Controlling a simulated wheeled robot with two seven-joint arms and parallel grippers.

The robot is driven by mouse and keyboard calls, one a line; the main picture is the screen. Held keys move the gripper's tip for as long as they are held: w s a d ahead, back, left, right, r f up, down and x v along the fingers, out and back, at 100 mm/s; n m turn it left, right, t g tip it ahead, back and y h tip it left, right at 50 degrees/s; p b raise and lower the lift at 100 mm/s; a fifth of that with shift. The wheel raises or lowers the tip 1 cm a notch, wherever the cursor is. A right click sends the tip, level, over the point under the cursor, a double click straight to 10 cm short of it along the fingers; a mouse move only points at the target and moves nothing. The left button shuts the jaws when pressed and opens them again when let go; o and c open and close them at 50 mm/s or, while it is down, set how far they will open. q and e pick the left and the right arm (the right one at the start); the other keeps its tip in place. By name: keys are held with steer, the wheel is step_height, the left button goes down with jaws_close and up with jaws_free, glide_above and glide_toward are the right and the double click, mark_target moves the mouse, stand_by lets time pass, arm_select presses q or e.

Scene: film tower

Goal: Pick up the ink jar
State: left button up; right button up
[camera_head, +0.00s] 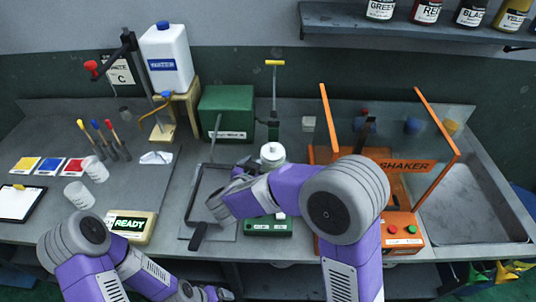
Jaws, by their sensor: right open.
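A small white lidded jar (272,153) stands upright behind the green scale (268,229), near the middle of the bench; its lower part is partly hidden by my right arm. No ink label is readable on it, so I cannot tell for sure that it is the ink jar. My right gripper (243,172) is open, just left of and in front of the white jar, partly hidden by its own wrist. I see nothing held in it. My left gripper (207,293) is low at the bottom edge, in front of the bench, and its jaws are unclear.
The orange shaker (404,166) is at right, beside a sink (470,208).

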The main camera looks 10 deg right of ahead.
steer(key=shift+w+d+f+b, duration=0.5)
steer(key=shift+w+d, duration=0.1)
steer(key=shift+d, duration=0.25)
steer(key=b+x, duration=0.1)
steer(key=x, duration=0.3)
steer(key=shift+w+d+b, duration=0.3)
steer(key=shift+b, duration=0.05)
steer(key=shift+c, duration=0.2)
steer(key=shift+r, duration=0.1)
steer(key=c, duration=1.2)
